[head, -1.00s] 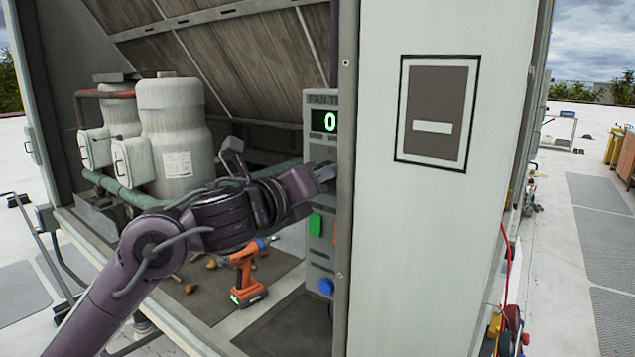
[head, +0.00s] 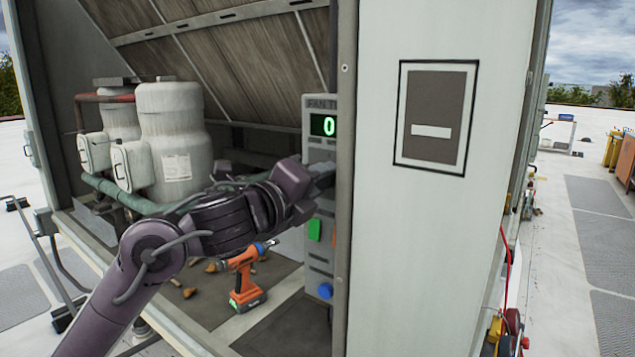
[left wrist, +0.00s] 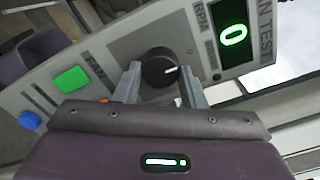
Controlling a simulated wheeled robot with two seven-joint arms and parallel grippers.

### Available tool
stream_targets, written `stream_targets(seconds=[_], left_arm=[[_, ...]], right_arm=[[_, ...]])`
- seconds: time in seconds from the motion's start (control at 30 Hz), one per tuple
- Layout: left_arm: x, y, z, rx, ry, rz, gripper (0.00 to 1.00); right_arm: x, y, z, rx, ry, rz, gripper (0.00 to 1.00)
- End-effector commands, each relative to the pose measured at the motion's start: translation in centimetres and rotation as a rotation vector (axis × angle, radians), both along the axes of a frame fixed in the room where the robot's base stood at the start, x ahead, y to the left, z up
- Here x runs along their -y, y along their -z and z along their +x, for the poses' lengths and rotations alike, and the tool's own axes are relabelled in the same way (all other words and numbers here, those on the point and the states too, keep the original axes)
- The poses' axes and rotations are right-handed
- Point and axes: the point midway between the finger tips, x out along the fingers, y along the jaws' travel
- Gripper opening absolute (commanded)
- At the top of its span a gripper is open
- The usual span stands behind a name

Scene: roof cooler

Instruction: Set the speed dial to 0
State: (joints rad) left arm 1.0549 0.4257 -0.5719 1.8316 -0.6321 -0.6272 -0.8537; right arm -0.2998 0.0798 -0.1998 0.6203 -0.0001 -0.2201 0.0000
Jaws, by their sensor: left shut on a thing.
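The grey fan test panel (head: 317,262) stands inside the cabinet opening in the head view, and fills much of the left wrist view (left wrist: 128,42). Its display (head: 324,124) shows a green 0, also clear in the left wrist view (left wrist: 233,32). The black round speed dial (left wrist: 160,67) has a white pointer mark. My left gripper (left wrist: 160,80) has a finger on each side of the dial and is shut on it. In the head view the left gripper (head: 325,170) reaches the panel below the display, and the dial is hidden. My right gripper is not in view.
A green button (head: 314,230) and a blue button (head: 325,290) sit lower on the panel. An orange drill (head: 243,278) stands on the cabinet floor. A white cabinet wall (head: 432,240) rises close to the panel's right. White tanks (head: 172,140) stand at left.

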Motion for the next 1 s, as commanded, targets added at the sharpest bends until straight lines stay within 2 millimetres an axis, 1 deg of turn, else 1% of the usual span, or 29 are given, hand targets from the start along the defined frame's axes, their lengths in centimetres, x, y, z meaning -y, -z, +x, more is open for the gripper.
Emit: stream_targets(seconds=[0.27, 0.3, 0.43, 0.47, 0.77, 0.87, 1.0], left_arm=[[-0.1, -0.1, 0.0, 0.000, -0.001, -0.004, 0.14], [-0.1, -0.1, 0.0, 0.000, -0.001, -0.004, 0.39], [0.0, -0.1, 0.0, 0.000, -0.001, -0.003, 0.56], [0.0, -0.1, 0.0, 0.001, 0.000, -0.002, 0.58], [-0.2, 0.0, -0.2, 0.001, 0.000, -0.001, 0.58], [-0.8, 0.2, -0.9, 0.002, 0.000, 0.001, 0.58], [-2.2, 0.2, -2.9, 0.004, -0.001, -0.001, 0.58]], right_arm=[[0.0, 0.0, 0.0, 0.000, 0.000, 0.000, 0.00], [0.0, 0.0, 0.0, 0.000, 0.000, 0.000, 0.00], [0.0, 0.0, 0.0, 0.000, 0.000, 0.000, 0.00], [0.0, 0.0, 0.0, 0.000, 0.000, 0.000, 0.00], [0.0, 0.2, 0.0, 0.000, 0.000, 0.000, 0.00], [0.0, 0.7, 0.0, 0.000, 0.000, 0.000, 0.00], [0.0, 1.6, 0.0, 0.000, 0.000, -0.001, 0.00]])
